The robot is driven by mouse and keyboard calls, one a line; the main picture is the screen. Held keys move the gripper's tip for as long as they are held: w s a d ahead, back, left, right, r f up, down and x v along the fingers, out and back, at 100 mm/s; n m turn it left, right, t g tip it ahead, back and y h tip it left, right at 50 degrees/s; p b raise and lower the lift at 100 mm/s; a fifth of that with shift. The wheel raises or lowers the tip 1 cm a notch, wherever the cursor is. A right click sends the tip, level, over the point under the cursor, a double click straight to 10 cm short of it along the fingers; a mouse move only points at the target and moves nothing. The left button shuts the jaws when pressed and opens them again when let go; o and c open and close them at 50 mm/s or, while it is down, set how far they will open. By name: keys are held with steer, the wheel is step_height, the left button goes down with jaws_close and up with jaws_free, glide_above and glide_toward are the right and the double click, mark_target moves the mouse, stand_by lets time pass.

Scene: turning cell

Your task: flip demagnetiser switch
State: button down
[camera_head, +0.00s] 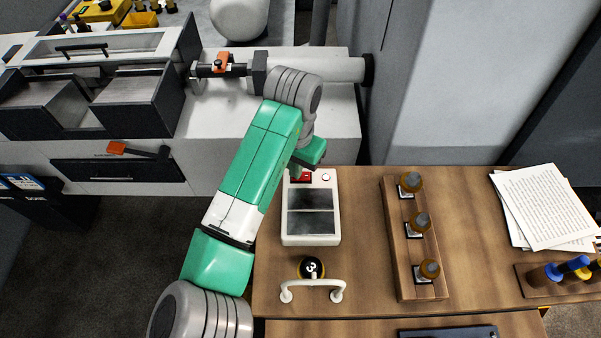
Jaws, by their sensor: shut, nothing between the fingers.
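The demagnetiser (312,238) is a white box with dark panels on its top, lying on the wooden bench. Its red switch (305,179) is at the far left of the box, with a small white round knob (326,178) to its right. My gripper (297,172) points down at the far edge of the box, right by the red switch. It is shut and empty. My green arm hides part of it, and I cannot tell whether its tips touch the switch.
A wooden rack (393,230) with several brown-topped tools stands right of the demagnetiser. A white handle (312,284) and a black ball marked 3 (311,267) are in front of it. Papers (545,205) lie far right. A lathe (330,68) stands behind.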

step_height(320, 180, up, 7)
steer(key=p, duration=0.7)
steer(key=shift+f, duration=0.1)
stand_by(0.4)
